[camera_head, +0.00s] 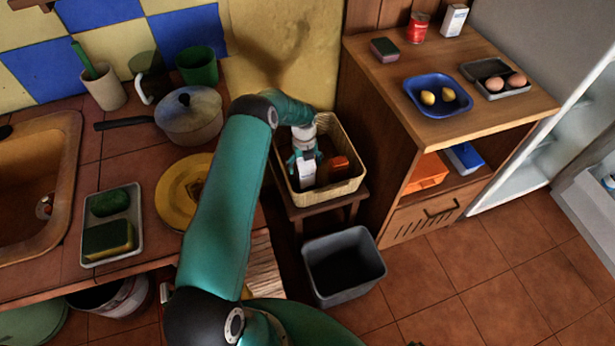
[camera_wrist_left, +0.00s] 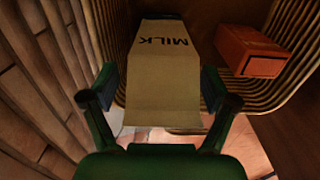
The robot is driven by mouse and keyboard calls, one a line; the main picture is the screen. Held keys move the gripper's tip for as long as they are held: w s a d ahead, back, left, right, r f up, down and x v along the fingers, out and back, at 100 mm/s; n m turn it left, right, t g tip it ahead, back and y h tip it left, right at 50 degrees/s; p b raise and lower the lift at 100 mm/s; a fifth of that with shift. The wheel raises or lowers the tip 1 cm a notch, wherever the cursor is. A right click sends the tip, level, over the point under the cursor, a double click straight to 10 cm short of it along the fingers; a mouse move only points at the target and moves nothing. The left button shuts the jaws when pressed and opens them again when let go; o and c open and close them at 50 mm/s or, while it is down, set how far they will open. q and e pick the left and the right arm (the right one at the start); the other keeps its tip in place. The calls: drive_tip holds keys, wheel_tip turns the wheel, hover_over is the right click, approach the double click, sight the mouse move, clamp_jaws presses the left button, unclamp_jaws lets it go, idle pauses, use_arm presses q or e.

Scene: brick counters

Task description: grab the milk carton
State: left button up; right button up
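The milk carton (camera_head: 307,174) stands in a wicker basket (camera_head: 352,142), partly hidden by my left gripper (camera_head: 304,157). In the left wrist view the milk carton (camera_wrist_left: 166,62) is pale, with dark "MILK" lettering. It lies between the two fingers of my left gripper (camera_wrist_left: 160,82), which are spread wide. A gap shows on each side of the carton, so the fingers do not appear to be closed on it. My right gripper is not in view.
An orange-brown box (camera_wrist_left: 262,55) is in the basket beside the carton. The basket sits on a small wooden stool (camera_head: 325,208). A wooden cabinet (camera_head: 405,150) stands close on the right. A grey bin (camera_head: 343,262) is on the floor in front.

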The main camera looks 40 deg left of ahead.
use_arm(q)
clamp_jaws()
drive_tip(key=shift+r, duration=0.1)
idle(0.3)
